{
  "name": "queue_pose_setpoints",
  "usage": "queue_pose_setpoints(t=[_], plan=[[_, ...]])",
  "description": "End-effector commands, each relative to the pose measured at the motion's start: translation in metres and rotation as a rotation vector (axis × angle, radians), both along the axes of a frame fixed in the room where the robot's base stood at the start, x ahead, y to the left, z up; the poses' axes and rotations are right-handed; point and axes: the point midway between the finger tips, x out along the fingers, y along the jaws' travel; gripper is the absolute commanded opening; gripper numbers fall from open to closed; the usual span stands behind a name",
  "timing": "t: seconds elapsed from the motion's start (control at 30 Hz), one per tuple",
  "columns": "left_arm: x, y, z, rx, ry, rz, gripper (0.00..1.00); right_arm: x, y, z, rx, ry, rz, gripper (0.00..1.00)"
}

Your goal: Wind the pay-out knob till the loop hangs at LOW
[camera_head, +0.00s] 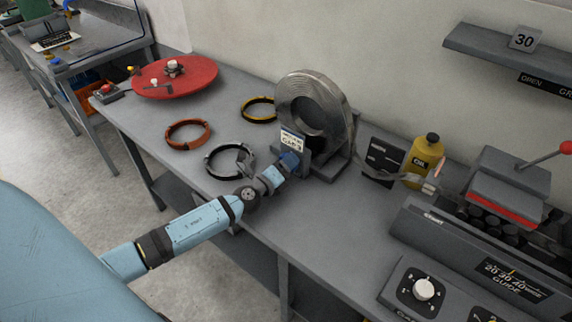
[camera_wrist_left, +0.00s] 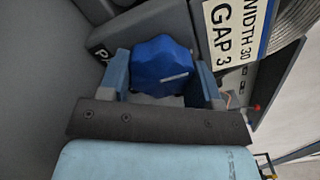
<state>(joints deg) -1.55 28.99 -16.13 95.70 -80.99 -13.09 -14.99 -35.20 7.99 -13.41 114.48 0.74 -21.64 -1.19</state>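The blue, lobed pay-out knob (camera_wrist_left: 162,68) sits low on the coil stand, with a white line on its face. My left gripper (camera_head: 287,163) reaches it from the front. A strip loop (camera_head: 374,174) sags from the coil towards the machine, in front of a dark marked board (camera_head: 382,158). The board's lettering is too small to read. My right gripper is not in view.
A card (camera_wrist_left: 232,35) reads WIDTH 30 GAP 3. A yellow oil bottle (camera_head: 422,158) stands right of the board, near the dark machine (camera_head: 470,235). Orange (camera_head: 188,134), black (camera_head: 222,158) and yellow-black (camera_head: 258,110) rings and a red disc (camera_head: 190,75) lie on the bench's left.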

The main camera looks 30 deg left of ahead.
Motion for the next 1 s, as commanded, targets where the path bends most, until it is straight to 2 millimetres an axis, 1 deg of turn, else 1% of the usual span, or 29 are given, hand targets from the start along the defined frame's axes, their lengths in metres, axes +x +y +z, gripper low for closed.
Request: queue_pose_setpoints(t=[0.27,0.47,0.67,1.0], plan=[[-0.0002,0.0001,-0.0001,0.039,-0.003,0.0,0.35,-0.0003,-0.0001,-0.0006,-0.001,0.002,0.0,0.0],[-0.0002,-0.0002,0.0,0.146,-0.011,-0.001,0.35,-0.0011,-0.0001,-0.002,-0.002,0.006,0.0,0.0],[-0.0002,0.0,0.0001,0.316,-0.024,-0.001,0.35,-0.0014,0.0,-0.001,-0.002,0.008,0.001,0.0],[-0.0004,0.0004,0.0,0.63,-0.049,-0.001,0.35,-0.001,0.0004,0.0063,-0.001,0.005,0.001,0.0]])
